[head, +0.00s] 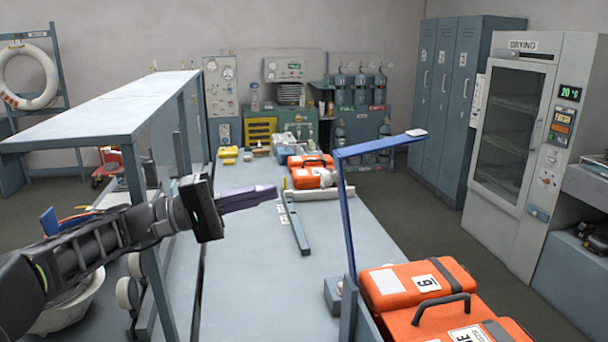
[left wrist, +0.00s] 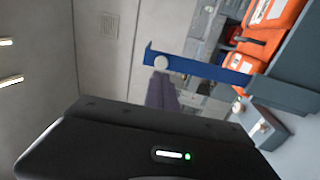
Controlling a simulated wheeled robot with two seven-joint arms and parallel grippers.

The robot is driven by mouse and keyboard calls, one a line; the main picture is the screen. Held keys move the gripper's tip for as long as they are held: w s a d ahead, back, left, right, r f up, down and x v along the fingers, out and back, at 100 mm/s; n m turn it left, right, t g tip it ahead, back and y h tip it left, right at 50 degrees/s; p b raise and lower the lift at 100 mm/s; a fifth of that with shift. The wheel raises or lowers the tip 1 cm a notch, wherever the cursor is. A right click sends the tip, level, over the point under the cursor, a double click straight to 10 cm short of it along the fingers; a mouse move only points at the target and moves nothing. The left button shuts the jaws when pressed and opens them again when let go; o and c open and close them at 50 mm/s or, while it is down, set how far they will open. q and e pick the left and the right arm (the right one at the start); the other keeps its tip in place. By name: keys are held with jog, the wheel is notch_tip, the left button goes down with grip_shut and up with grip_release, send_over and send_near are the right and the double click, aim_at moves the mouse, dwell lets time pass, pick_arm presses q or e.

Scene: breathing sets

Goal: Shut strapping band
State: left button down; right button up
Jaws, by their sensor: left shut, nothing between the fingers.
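A blue L-shaped bar (head: 346,215), apparently the strapping band, stands raised at the bench's right edge. Its upper part reaches right to a pale end piece (head: 417,133), above the orange cases (head: 397,283). My right gripper is not in view.
The long grey bench (head: 245,270) is mostly clear in front. A low grey rail (head: 297,225) and another orange case (head: 308,178) lie farther back. A blue-grey shelf frame (head: 110,105) stands left, close to my left arm. A small grey block (head: 333,293) sits by the bar's foot.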

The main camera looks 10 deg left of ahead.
aim_at(322, 178)
pick_arm(q)
jog(key=p+x, duration=0.2)
jog(key=x, duration=0.5)
jog(key=shift+w+d+r+p, duration=0.1)
jog(key=shift+d+p, duration=0.1)
jog(key=shift+p, duration=0.2)
jog(key=shift+d, duration=0.15)
jog(key=shift+w+d, duration=0.1)
